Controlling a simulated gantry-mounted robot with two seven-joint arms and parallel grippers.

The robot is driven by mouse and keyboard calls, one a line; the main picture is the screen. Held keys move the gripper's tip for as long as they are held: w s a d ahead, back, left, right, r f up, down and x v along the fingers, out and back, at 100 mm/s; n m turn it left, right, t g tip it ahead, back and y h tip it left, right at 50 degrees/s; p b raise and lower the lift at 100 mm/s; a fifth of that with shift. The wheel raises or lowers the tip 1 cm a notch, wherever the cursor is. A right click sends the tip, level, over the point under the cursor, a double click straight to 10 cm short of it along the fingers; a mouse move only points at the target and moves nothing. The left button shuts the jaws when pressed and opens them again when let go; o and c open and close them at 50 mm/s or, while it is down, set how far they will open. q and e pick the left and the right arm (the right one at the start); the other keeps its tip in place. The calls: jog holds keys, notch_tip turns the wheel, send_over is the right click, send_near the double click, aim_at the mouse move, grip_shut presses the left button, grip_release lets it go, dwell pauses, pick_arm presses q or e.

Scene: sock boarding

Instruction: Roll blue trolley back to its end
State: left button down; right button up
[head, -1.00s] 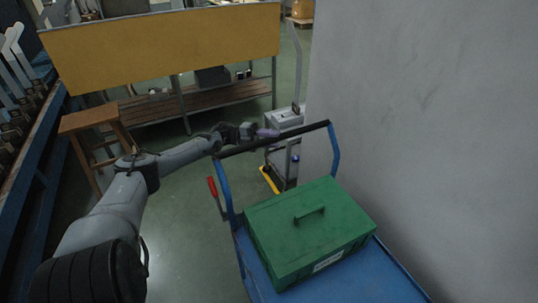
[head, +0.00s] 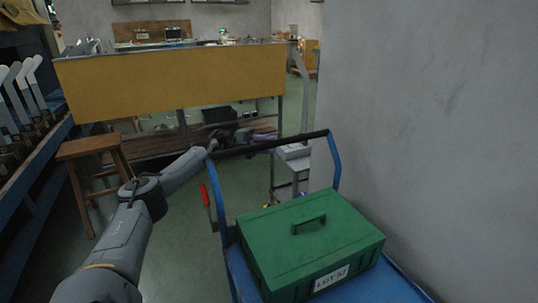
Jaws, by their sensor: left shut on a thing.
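The blue trolley (head: 233,262) stands at lower centre to right in the head view, with blue uprights and a black push bar (head: 300,139). A green lidded box (head: 318,240) with a handle and a white label sits on its deck. My left arm reaches in from the lower left. My left gripper (head: 258,138) is at the far side of the push bar, shut on it near its middle; the bar partly hides the fingers. My right gripper is out of view.
A grey wall (head: 435,120) runs close along the trolley's right side. A wooden stool (head: 92,148) and blue rack (head: 38,180) stand left. A yellow-fronted bench (head: 170,85) and a small grey cart (head: 293,152) are beyond the bar. Green floor (head: 185,235) left of the trolley is clear.

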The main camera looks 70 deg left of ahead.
aim_at(252, 145)
pick_arm(q)
jog(key=shift+f, duration=0.4)
jog(key=c, duration=1)
grip_release()
jog(key=shift+o, duration=0.6)
jog(key=shift+r, duration=0.15)
jog(key=shift+r, duration=0.1)
jog(key=shift+p+v, duration=0.35)
jog(key=shift+v, duration=0.45)
jog(key=v, duration=0.3)
jog(key=shift+s+a, duration=0.15)
jog(key=shift+s, duration=0.05)
jog(key=shift+f+v, duration=0.2)
jog(key=shift+v, duration=0.8)
jog(key=shift+s, duration=0.1)
